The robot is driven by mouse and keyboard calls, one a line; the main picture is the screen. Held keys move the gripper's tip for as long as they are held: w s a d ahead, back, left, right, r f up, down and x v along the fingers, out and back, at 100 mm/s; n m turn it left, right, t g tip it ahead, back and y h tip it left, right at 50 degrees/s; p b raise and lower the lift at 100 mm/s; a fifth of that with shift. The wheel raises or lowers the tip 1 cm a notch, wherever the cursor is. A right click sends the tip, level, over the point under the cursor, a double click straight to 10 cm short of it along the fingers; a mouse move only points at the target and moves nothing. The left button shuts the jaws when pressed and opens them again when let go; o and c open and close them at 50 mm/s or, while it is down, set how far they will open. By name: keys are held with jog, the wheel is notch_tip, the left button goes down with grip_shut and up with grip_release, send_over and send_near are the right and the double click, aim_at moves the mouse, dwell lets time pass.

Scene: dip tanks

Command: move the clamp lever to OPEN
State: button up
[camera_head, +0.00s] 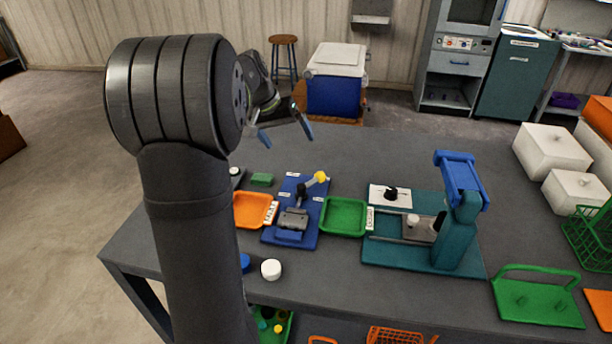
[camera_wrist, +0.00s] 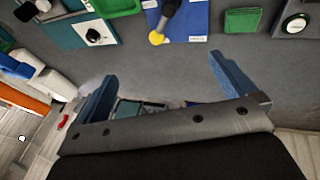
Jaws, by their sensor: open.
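The clamp lever (camera_head: 312,184) has a dark arm and a yellow knob and stands tilted up to the right from a grey clamp on a blue base plate (camera_head: 270,233). Small white labels lie on the plate, too small to read. In the wrist view the yellow knob (camera_wrist: 156,38) shows at the top centre, beyond my fingertips. My gripper (camera_head: 287,130) is open and empty, raised behind the clamp and apart from the lever. In the wrist view its two blue fingers (camera_wrist: 165,75) are spread wide with nothing between them.
An orange tray (camera_head: 248,222) and a green tray (camera_head: 343,232) flank the base plate. A green block (camera_head: 262,180) lies behind it. A teal press-like device (camera_head: 455,235) stands to the right. A white round item (camera_head: 271,269) sits in front. The table behind the clamp is clear.

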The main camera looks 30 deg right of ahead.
jog(key=shift+a+r, duration=0.1)
jog(key=shift+r, duration=0.1)
jog(key=shift+c, duration=0.4)
